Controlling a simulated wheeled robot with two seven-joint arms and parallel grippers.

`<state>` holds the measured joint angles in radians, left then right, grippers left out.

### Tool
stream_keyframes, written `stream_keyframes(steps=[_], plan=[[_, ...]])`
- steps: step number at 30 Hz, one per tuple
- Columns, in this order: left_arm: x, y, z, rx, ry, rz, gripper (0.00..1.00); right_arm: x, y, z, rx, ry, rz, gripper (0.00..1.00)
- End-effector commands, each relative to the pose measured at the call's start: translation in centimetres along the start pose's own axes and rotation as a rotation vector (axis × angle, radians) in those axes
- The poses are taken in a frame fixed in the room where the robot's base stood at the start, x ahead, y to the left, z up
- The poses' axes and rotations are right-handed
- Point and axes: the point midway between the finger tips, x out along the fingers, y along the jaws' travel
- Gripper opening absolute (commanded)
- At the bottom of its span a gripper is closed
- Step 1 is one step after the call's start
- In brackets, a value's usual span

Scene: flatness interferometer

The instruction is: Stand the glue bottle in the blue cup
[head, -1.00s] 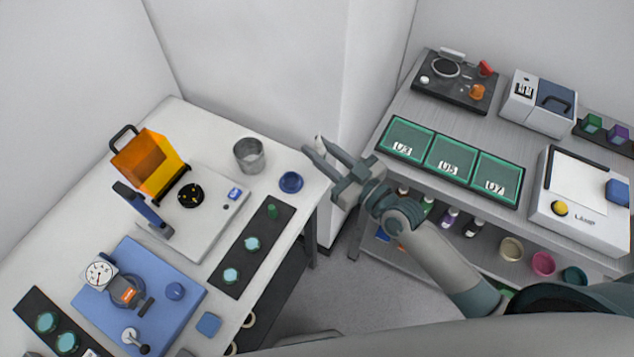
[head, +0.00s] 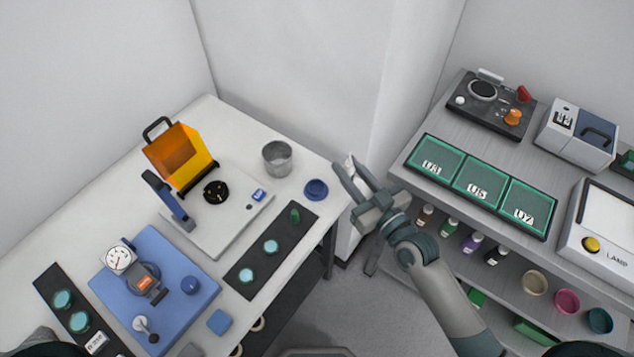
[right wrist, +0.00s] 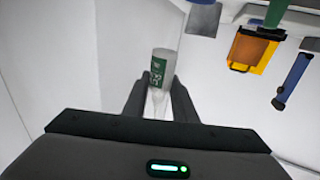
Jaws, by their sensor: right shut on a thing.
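The blue cup (head: 316,189) is a small, low, round dark blue cup on the white table, near its right corner. My right gripper (head: 350,172) is in the air just right of that corner, beside the cup and apart from it. It is shut on the glue bottle, whose pale tip (head: 349,160) shows between the fingers. In the right wrist view the bottle (right wrist: 163,66) has a green label and a pale grey end, with its narrow white part between the fingertips (right wrist: 157,100). The bottle's exact tilt is hard to tell. My left gripper is not in view.
A grey metal beaker (head: 277,158) stands behind and left of the cup. A dark strip (head: 271,247) with teal discs lies in front. An instrument with an orange hood (head: 181,157) stands further left. A shelf unit with green trays (head: 479,177) is at right, across a gap.

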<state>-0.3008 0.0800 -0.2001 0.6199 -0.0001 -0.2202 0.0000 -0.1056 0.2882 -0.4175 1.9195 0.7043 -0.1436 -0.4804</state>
Motion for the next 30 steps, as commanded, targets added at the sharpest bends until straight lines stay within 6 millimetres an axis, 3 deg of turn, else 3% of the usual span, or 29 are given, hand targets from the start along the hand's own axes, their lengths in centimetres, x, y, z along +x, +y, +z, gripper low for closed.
stream_keyframes(steps=[6, 13, 30], plan=[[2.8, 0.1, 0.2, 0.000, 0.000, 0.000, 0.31, 3.6, -2.4, 3.1, 0.004, 0.002, -0.001, 0.03], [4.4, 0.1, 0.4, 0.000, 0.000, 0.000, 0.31, 6.3, -4.1, 4.8, 0.002, 0.001, -0.001, 0.03], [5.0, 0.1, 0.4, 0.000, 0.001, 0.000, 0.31, 6.8, -4.4, 5.5, 0.000, 0.000, -0.001, 0.03]])
